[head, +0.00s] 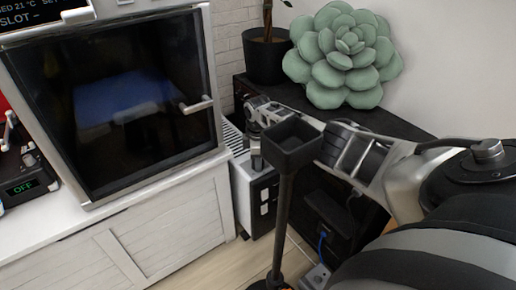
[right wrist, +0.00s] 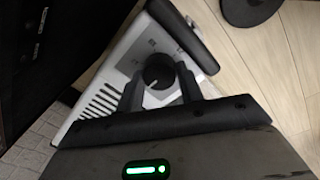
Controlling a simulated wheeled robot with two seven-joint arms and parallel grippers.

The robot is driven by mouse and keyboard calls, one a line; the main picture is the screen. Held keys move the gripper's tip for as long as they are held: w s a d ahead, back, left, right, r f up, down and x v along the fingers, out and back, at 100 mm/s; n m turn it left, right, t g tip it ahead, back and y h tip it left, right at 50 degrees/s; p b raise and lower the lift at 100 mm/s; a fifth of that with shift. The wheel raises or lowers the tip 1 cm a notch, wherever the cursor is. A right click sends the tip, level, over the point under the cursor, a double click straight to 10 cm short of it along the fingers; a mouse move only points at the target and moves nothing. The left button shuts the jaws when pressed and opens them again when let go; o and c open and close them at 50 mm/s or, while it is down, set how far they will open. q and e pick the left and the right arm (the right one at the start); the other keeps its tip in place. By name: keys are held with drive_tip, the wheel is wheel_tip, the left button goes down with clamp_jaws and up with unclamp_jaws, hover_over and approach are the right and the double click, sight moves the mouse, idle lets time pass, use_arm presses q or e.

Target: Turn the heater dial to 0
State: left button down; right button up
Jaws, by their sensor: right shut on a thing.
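The heater (head: 241,190) is a white box with a vented top, standing on the floor between the white cabinet and the black shelf. In the right wrist view its pale top (right wrist: 128,52) shows slots and faint markings around a round dark dial (right wrist: 157,73). The dial has a short light pointer mark; the markings are too small to read. My right gripper (head: 257,158) reaches down onto the heater top. In the right wrist view its two dark fingers (right wrist: 160,88) are shut on the dial, one on each side. My left gripper is not in view.
A dark square cup on a thin post (head: 282,215) stands close in front of the heater and my right arm. A white cabinet (head: 175,225) carries a glass-doored machine (head: 130,100) at left. A black shelf (head: 405,125) holds a green succulent cushion (head: 343,55) and a plant pot (head: 266,58).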

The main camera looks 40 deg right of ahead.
drive_tip(key=o, duration=1)
drive_tip(key=shift+r+p, duration=0.3)
drive_tip(key=shift+r, duration=0.05)
use_arm(q)
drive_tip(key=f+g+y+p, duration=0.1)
drive_tip(key=p, duration=0.1)
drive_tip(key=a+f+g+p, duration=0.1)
drive_tip(key=p, duration=0.1)
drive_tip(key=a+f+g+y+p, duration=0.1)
drive_tip(key=p, duration=0.2)
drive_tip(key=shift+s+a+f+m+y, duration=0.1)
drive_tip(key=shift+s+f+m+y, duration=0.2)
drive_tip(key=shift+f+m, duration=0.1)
use_arm(e)
drive_tip(key=r, duration=1.5)
drive_tip(key=shift+s+a+r, duration=0.1)
drive_tip(key=shift+s+a, duration=0.25)
